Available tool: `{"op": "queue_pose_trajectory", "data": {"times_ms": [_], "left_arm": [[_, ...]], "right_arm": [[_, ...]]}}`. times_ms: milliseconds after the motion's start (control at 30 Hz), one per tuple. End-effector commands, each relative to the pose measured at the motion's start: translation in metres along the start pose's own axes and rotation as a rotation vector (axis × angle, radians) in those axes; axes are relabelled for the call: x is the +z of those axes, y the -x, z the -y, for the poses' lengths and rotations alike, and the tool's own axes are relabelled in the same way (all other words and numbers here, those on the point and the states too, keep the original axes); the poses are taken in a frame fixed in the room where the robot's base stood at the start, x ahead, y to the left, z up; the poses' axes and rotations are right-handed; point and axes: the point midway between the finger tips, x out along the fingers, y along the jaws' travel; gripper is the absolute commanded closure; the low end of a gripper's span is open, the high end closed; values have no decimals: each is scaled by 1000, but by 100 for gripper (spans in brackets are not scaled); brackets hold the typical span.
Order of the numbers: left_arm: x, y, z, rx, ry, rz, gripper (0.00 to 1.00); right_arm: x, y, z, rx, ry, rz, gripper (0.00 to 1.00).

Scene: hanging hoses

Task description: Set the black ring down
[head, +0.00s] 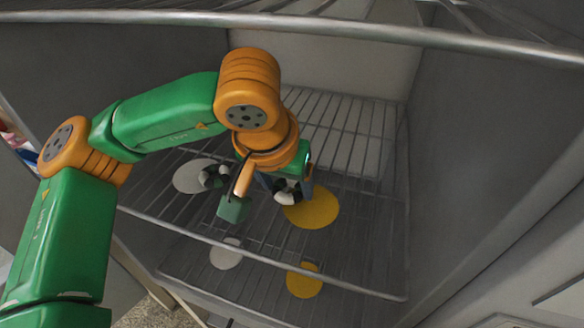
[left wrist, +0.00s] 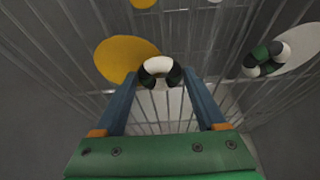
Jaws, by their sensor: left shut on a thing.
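My left gripper (head: 286,187) is shut on a ring with black and white segments (head: 288,195), at the left edge of the large yellow disc (head: 318,209). In the left wrist view the held ring (left wrist: 159,66) sits between the blue fingertips, beside the yellow disc (left wrist: 122,58). I cannot tell whether it touches the rack. A second ring, dark green, black and white (head: 213,177), lies on the white disc (head: 190,176); it also shows at right in the left wrist view (left wrist: 262,60). My right gripper is not in view.
The wire rack (head: 362,205) is inside a grey cabinet with a side wall at right (head: 480,150). On a lower level are a white disc (head: 226,254) and a yellow disc (head: 304,281). A metal front rail (head: 400,35) crosses above. The rack's right part is clear.

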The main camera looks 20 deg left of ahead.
Motion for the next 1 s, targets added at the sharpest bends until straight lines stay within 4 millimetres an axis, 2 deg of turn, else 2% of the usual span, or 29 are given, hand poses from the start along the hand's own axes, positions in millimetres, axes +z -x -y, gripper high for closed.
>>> {"op": "queue_pose_trajectory", "data": {"times_ms": [367,400,500,800,867,1000], "left_arm": [[5,-9,0,2,0,0,80],[5,-9,0,2,0,0,25],[4,-8,0,2,1,0,0],[2,-2,0,2,1,-1,0],[3,3,-1,4,2,-5,0],[37,16,0,2,-6,-8,0]], "right_arm": [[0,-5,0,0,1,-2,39],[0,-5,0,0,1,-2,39],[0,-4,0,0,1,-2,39],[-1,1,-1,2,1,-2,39],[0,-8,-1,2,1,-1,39],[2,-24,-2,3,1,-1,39]]}}
